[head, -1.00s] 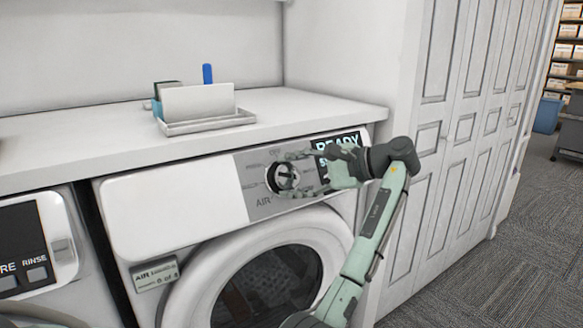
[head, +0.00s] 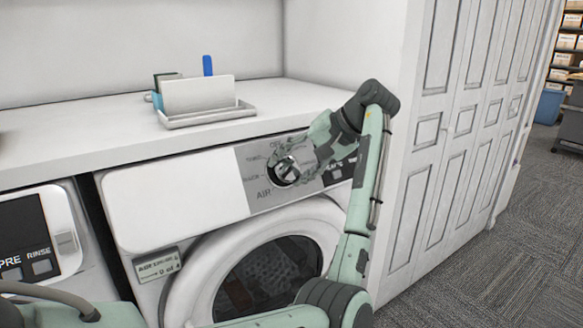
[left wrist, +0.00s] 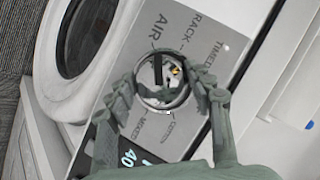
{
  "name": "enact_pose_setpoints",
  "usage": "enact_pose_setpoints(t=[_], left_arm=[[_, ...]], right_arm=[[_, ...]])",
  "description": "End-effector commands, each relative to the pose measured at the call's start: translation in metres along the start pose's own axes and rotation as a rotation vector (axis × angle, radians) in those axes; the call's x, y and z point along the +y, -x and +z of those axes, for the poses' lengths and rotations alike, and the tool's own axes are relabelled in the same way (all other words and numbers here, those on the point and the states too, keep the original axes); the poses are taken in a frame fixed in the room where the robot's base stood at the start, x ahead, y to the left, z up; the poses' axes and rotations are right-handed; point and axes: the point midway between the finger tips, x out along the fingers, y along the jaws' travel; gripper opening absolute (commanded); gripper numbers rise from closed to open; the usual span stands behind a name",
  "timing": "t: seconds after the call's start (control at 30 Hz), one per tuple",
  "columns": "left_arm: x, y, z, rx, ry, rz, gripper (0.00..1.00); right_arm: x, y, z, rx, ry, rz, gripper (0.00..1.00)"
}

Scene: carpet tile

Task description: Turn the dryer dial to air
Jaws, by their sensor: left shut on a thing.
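The dryer dial (head: 283,172) is a round dark-rimmed knob with a silver face on the dryer's grey panel (head: 258,199). My left gripper (head: 292,162) reaches in from the upper right and is shut on the dial. In the left wrist view, its two fingers lie on either side of the dial (left wrist: 163,92), with AIR, RACK, TIMED, COTTON and MIXED printed around. Where the dial points is unclear. The gripper hides part of the panel and display (head: 340,170). My right gripper is not in view.
The white counter (head: 100,138) above holds a tray (head: 207,117) with a white box and a blue item. Another machine (head: 30,235) stands left. Panelled white doors (head: 440,150) are right.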

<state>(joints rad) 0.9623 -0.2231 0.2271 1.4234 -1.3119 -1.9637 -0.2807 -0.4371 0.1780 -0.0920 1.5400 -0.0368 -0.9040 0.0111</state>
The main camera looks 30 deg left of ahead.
Motion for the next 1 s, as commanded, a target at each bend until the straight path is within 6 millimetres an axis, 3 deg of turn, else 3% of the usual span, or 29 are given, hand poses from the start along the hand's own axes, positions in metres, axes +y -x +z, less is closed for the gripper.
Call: enact_pose_setpoints(t=[0.4, 1.0], left_arm=[[0.0005, 0.0, 0.0008, 0.009, 0.189, 0.103, 0.23], [0.0001, -0.0001, 0.0006, 0.011, 0.224, 0.12, 0.23]], right_arm=[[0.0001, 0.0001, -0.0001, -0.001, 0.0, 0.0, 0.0], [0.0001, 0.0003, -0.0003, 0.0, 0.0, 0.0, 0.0]])
